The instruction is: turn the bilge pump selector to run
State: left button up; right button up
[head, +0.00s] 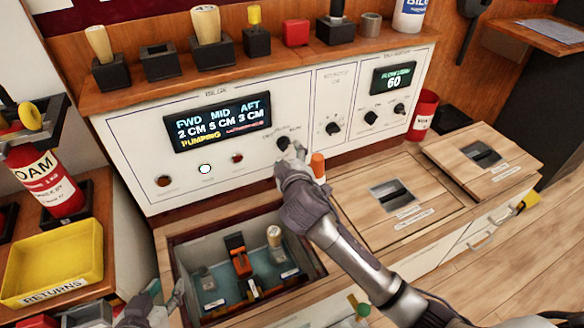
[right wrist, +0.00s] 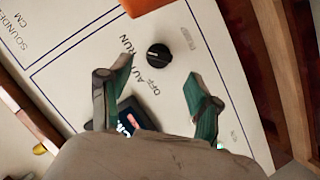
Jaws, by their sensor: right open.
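The bilge pump selector is a round black knob (right wrist: 158,55) on the white panel, with OFF, AUTO and RUN printed around it. It also shows in the head view as a dark knob (head: 283,143) just above my right gripper (head: 292,156). A pale mark shows on the knob, but I cannot tell surely which word it points to. In the right wrist view my right gripper (right wrist: 160,84) is open, its green-padded fingers apart, with the knob just beyond the tips and not gripped. My left gripper (head: 163,294) is open and empty at the lower left.
The bilge display (head: 218,117) reads PUMPING, with a lit white lamp (head: 205,169) below. An orange cylinder (head: 318,165) stands near my right gripper. An open compartment (head: 166,250) lies below the panel. A yellow returns tray (head: 60,292) sits left.

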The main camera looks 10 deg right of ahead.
jog(key=v, duration=0.6)
jog(key=shift+s, duration=0.3)
